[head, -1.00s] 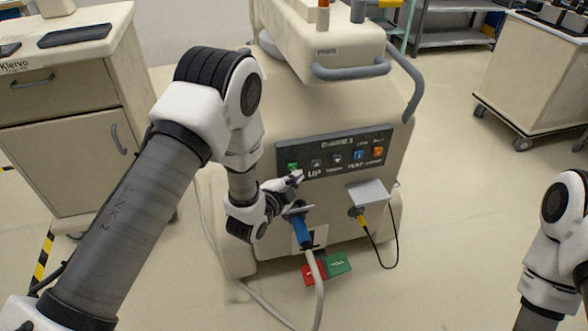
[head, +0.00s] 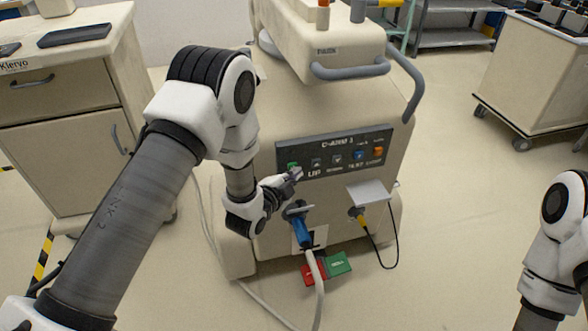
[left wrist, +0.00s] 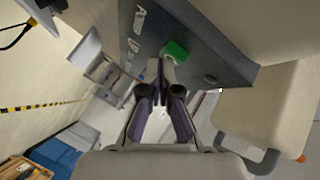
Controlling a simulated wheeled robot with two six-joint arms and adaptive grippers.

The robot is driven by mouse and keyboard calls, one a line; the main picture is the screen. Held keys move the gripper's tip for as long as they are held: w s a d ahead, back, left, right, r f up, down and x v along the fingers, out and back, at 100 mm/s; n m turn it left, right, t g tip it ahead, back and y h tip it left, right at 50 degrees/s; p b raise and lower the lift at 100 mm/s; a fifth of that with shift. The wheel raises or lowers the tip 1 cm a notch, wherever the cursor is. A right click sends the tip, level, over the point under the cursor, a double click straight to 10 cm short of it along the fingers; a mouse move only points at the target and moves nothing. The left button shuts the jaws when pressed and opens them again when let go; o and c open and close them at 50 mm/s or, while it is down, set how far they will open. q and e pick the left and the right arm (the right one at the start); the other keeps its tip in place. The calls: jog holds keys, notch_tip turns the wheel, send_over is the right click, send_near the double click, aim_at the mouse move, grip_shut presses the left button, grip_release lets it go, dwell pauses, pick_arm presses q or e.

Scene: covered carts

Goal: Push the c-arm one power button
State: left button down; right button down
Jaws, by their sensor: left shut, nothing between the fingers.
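The beige C-arm cart (head: 340,100) stands ahead with a dark control panel (head: 333,153) on its sloped front. The panel carries a row of small coloured buttons, with a green button (head: 292,166) at its left end. The green button shows large in the left wrist view (left wrist: 176,50). My left gripper (head: 297,173) is shut and empty, its tips at the green button. In the left wrist view the fingertips (left wrist: 168,68) overlap the button's near edge; I cannot tell whether they touch it. My right gripper is out of view; only its arm shows.
A blue plug (head: 301,232) with a grey cable sits below the panel, beside a small white shelf (head: 369,193). Red and green pedals (head: 338,264) lie on the floor. A cabinet (head: 65,135) stands left and another cart (head: 530,85) right.

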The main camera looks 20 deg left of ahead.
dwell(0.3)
pick_arm(q)
jog(key=shift+s+d, duration=0.35)
jog(key=shift+s, duration=0.15)
jog(key=s+d, duration=0.2)
jog(key=s, duration=0.1)
jog(key=s+d+p, duration=0.1)
jog(key=s, duration=0.1)
jog(key=shift+d, duration=0.15)
dwell(1.3)
